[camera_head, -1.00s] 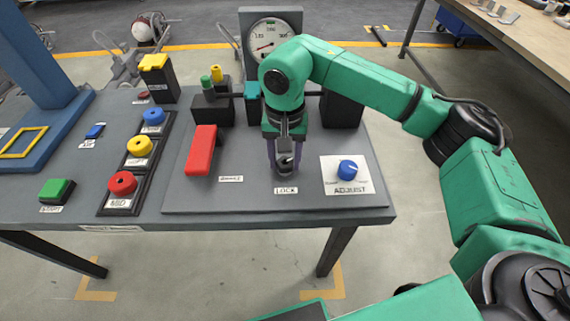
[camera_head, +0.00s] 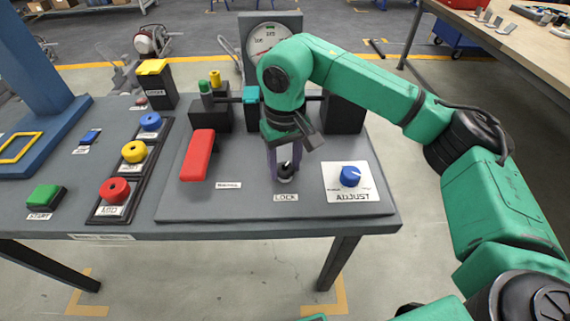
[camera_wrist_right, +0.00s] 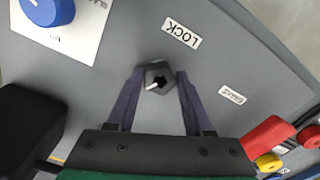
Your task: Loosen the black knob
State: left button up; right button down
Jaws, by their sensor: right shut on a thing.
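The black knob (camera_head: 286,173) stands on the grey panel just behind the LOCK label (camera_head: 286,198). In the right wrist view the knob (camera_wrist_right: 160,72) is dark and faceted, with a white pointer mark on its top. My right gripper (camera_head: 284,170) reaches down over it from above. Its two purple-grey fingers (camera_wrist_right: 158,82) are on either side of the knob and shut on it. The fingers partly hide the knob in the head view. My left gripper is in neither view.
A blue ADJUST knob (camera_head: 350,176) stands close to the right of the gripper. A red lever (camera_head: 198,155) rises to the left. A round gauge (camera_head: 268,40) and black blocks (camera_head: 343,113) stand behind. Coloured buttons (camera_head: 115,190) are farther left.

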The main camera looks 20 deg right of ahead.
aim_at(285, 167)
jog(key=shift+s+f, duration=0.1)
jog(key=shift+f, duration=0.15)
jog(key=shift+c, duration=1.4)
grip_release()
jog(key=shift+r, duration=0.1)
jog(key=shift+r, duration=0.55)
notch_tip(285, 167, up, 13)
jog(key=p, duration=0.2)
jog(key=shift+r, duration=0.2)
